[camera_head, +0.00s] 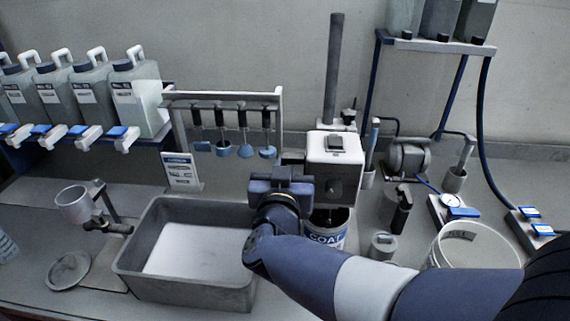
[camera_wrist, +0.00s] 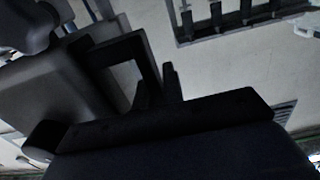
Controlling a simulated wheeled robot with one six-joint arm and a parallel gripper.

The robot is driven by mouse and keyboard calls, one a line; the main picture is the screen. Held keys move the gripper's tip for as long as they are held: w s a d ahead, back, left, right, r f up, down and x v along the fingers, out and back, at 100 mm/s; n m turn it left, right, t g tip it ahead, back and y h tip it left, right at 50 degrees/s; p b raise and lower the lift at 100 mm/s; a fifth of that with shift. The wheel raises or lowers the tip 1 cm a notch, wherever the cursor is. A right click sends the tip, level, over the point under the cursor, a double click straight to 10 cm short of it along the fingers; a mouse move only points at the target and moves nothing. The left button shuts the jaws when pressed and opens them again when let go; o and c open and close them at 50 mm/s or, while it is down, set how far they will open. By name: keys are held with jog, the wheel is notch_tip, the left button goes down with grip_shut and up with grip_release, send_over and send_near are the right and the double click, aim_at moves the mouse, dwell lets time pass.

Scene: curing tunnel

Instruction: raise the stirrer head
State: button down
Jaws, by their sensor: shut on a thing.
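The stirrer head (camera_head: 336,153) is a pale box on an upright dark pole (camera_head: 334,65) at the middle of the bench. It sits low, just above a can labelled COAT (camera_head: 325,237), with a shaft reaching down into the can's mouth. My gripper (camera_head: 282,176) is at the left side of the head. In the wrist view my gripper (camera_wrist: 160,88) is shut on a black bar-like handle (camera_wrist: 118,48) that joins the grey side of the head (camera_wrist: 55,95). The exact contact at the fingertips is dark and partly hidden.
A grey tray (camera_head: 125,268) lies left of my arm. A rack (camera_head: 222,97) with hanging tools stands behind it. Several jugs (camera_head: 93,85) line the left. A pale bucket (camera_head: 475,243), a pump (camera_head: 407,158) and a blue-framed shelf (camera_head: 436,46) stand right.

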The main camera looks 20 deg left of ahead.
jog(key=shift+r, duration=0.1)
dwell(0.3)
notch_tip(320, 180, up, 14)
jog(key=p, duration=1.2)
jog(key=shift+p, duration=0.35)
jog(key=c, duration=1.5)
grip_release()
jog(key=shift+f, duration=0.2)
jog(key=shift+s, duration=0.1)
jog(key=b+v, duration=0.1)
jog(key=v, duration=0.9)
jog(key=shift+s+d+b, duration=0.1)
jog(key=shift+s+b, duration=0.2)
jog(key=shift+b, duration=0.05)
